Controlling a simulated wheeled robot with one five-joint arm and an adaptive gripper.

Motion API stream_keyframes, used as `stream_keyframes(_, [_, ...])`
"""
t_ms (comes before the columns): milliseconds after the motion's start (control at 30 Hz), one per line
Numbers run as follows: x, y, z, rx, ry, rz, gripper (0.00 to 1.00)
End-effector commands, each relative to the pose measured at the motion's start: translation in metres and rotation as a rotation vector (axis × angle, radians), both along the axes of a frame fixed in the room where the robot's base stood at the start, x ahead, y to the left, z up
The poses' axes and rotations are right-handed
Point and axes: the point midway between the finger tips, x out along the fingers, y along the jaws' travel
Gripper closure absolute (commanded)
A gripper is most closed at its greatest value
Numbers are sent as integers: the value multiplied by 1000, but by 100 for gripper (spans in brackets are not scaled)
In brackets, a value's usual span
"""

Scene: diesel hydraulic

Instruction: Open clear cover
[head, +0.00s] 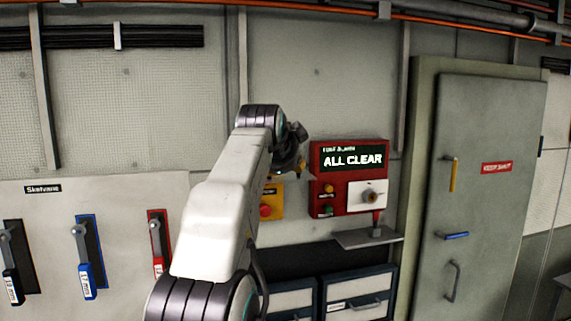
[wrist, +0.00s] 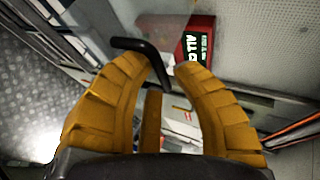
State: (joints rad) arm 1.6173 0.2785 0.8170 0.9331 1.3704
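The clear cover (wrist: 160,20) is a see-through pane at the top middle of the wrist view. A bent black handle (wrist: 128,44) runs from near the pane down between my fingertips. My gripper (wrist: 165,72) has its yellow fingers curved inward, with their tips close on both sides of the handle; they look shut on it, though exact contact is hard to see. In the head view my gripper (head: 301,164) is small and partly hidden by my arm, just left of the red alarm panel. I cannot make out the cover there.
The red alarm panel (head: 327,160) reads ALL CLEAR, with a white knob box (head: 358,199) and a small shelf (head: 368,238) below. A yellow box with a red button (head: 266,210) is partly behind my arm. Drawers (head: 355,292), levers (head: 86,262) and a grey door (head: 490,200) stand around.

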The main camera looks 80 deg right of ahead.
Motion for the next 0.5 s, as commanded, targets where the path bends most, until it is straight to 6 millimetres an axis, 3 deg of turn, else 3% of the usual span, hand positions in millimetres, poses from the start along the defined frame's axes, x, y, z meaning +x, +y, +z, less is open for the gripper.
stream_keyframes(167, [2, 0, 0, 0, -1, 4, 58])
stream_keyframes(500, [4, 1, 2, -2, -1, 5, 58])
